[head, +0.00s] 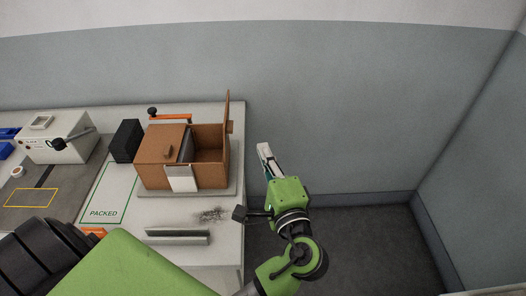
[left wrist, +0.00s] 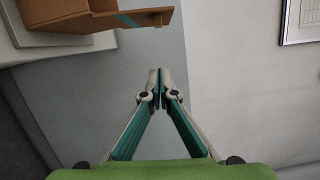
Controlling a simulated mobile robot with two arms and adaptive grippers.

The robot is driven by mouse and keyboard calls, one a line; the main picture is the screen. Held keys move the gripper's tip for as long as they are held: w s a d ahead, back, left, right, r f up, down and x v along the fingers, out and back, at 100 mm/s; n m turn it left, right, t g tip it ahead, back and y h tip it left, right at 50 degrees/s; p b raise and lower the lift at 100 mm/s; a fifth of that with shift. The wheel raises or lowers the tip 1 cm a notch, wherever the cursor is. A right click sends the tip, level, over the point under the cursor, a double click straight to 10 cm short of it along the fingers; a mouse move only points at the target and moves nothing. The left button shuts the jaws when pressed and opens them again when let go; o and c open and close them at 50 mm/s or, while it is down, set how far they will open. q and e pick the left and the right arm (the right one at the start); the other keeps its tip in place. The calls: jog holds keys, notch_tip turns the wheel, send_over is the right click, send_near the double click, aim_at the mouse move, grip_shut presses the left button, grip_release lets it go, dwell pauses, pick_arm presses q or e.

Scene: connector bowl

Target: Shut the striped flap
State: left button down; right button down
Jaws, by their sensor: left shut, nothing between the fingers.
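A brown box (head: 155,176) stands on a grey board on the table, partly open at the top. Its right flap (head: 227,112) stands up nearly edge-on to the head camera. In the left wrist view this flap (left wrist: 157,16) sticks out from the box and carries a teal stripe (left wrist: 128,19); the stripe does not show in the head view. The left flap (head: 162,137) lies across the box's left part. My left gripper (head: 264,151) is shut and empty, right of the box beyond the table edge. In its wrist view the fingertips (left wrist: 154,76) are apart from the flap.
A black block (head: 125,141) and an orange-handled item (head: 172,117) stand beside and behind the box. A grey metal bar (head: 178,237) lies in front. A white machine (head: 58,139) stands left. The space right of the table, up to the wall, is free.

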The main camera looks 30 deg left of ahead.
aim_at(230, 125)
pick_arm(q)
jog(key=w+a+p, duration=0.2)
jog(key=a+p, duration=0.1)
jog(key=a, duration=0.5)
jog(key=shift+w+r+p, duration=0.15)
jog(key=shift+w+p, duration=0.2)
jog(key=shift+p, duration=0.05)
jog(key=shift+a, duration=0.15)
